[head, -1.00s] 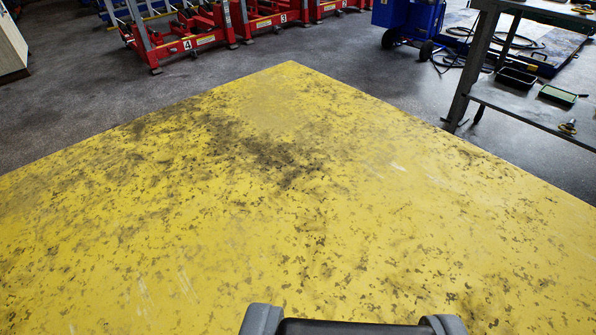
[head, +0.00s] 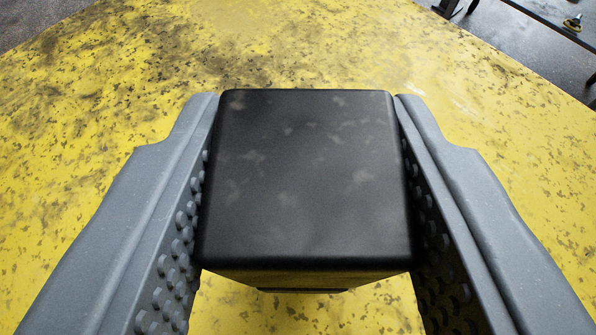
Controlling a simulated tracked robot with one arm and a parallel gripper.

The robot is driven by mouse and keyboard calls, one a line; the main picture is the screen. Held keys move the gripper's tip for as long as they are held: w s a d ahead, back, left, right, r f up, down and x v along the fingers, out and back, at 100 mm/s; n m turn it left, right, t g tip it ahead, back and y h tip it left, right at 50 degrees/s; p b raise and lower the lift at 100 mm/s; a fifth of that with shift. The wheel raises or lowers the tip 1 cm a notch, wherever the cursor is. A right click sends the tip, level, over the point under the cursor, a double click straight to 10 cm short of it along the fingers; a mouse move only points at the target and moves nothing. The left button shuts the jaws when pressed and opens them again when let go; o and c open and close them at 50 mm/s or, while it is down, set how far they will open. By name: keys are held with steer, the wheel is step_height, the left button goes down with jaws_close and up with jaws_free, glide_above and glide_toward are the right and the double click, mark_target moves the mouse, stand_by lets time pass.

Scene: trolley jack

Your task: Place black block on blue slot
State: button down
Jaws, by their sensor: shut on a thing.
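The black block (head: 305,175) is a large, dark cube with rounded edges and a few pale scuffs, in the middle of the head view. My gripper (head: 307,100) is shut on it, with one grey, studded finger against its left side and the other against its right side. The worn yellow surface shows around and beneath the block. The block's underside is hidden, so I cannot tell how high it is above the surface. No blue slot is in view.
The yellow surface (head: 90,130) is scuffed and clear of other objects where it shows. Beyond its edge is grey floor (head: 488,45). Part of a dark bench shelf (head: 560,15) with a small yellow-and-black item (head: 572,23) is at the upper right.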

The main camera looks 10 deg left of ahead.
step_height(320, 180, down, 3)
steer(key=shift+r, duration=0.1)
steer(key=c, duration=0.9)
jaws_free()
steer(key=shift+s, duration=0.15)
steer(key=v, duration=1.2)
steer(key=shift+r, duration=0.1)
